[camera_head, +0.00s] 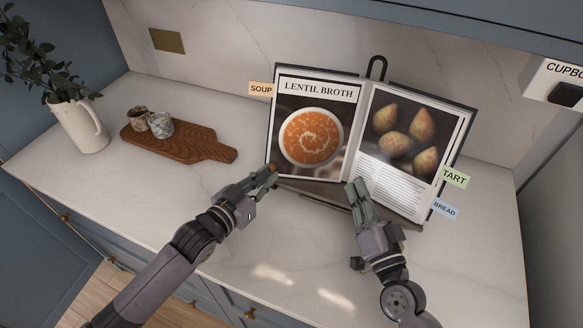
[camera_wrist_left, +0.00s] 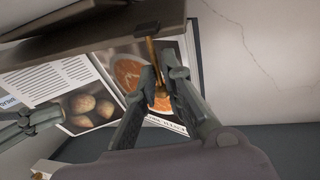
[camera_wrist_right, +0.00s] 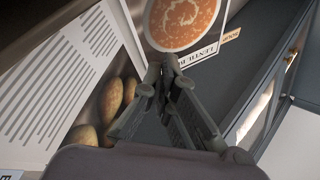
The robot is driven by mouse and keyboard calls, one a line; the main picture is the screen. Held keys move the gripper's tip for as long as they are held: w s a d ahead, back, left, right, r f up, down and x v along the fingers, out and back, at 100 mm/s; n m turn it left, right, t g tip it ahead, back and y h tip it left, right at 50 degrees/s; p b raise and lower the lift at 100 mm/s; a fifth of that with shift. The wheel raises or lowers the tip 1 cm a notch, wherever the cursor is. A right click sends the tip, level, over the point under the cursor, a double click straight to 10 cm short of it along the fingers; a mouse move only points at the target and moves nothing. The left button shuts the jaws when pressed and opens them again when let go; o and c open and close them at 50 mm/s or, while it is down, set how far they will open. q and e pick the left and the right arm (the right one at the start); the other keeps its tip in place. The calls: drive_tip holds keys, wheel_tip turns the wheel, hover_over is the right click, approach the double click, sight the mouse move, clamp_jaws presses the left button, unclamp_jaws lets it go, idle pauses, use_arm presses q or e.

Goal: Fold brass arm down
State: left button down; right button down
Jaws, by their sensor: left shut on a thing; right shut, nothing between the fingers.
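The brass arm (camera_wrist_left: 151,52) shows in the left wrist view as a thin rod from the dark ledge of the book stand (camera_wrist_left: 100,32), ending in a knob. My left gripper (camera_wrist_left: 160,88) is shut on it; in the head view my left gripper (camera_head: 271,172) is at the lower left corner of the open cookbook (camera_head: 313,90), and the fingers mostly hide the arm. My right gripper (camera_head: 355,187) is shut and empty in front of the lower middle of the book. Its closed fingertips (camera_wrist_right: 162,68) show before the pages in the right wrist view.
The book has SOUP (camera_head: 261,89), TART (camera_head: 455,176) and BREAD (camera_head: 444,209) tabs. A wooden board (camera_head: 205,148) with two small cups is at the left, beside a white jug (camera_head: 80,127) of leaves. The counter between board and stand is clear. A cupboard edge overhangs at top right.

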use_arm(q)
drive_tip(key=shift+s+d+f, duration=0.15)
drive_tip(key=shift+f, duration=0.05)
use_arm(e)
drive_tip(key=w+a+f+m+g+y, duration=0.1)
drive_tip(key=w+a+m+y, duration=0.1)
drive_tip(key=w+a, duration=0.1)
drive_tip(key=w+a+m+g+y, duration=0.1)
drive_tip(key=w+a+g+y, duration=0.1)
drive_tip(key=a, duration=0.4)
drive_tip(key=w+a+f+m+g+y, duration=0.1)
drive_tip(key=w+a+m, duration=0.1)
drive_tip(key=a, duration=0.3)
drive_tip(key=shift+w+f+m+g+y, duration=0.15)
drive_tip(key=shift+w+f+g+y, duration=0.05)
drive_tip(key=shift+w, duration=0.25)
drive_tip(key=shift+w+f+m+g+y, duration=0.15)
drive_tip(key=shift+w+g+y, duration=0.05)
drive_tip(key=shift+w, duration=0.2)
drive_tip(key=shift+s+a, duration=0.4)
drive_tip(key=shift+a, duration=0.15)
use_arm(q)
drive_tip(key=c, duration=2.1)
unclamp_jaws()
drive_tip(key=shift+d, duration=0.1)
drive_tip(key=shift+o, duration=1.3)
drive_tip(key=shift+r, duration=0.15)
use_arm(e)
drive_tip(key=shift+d, duration=0.15)
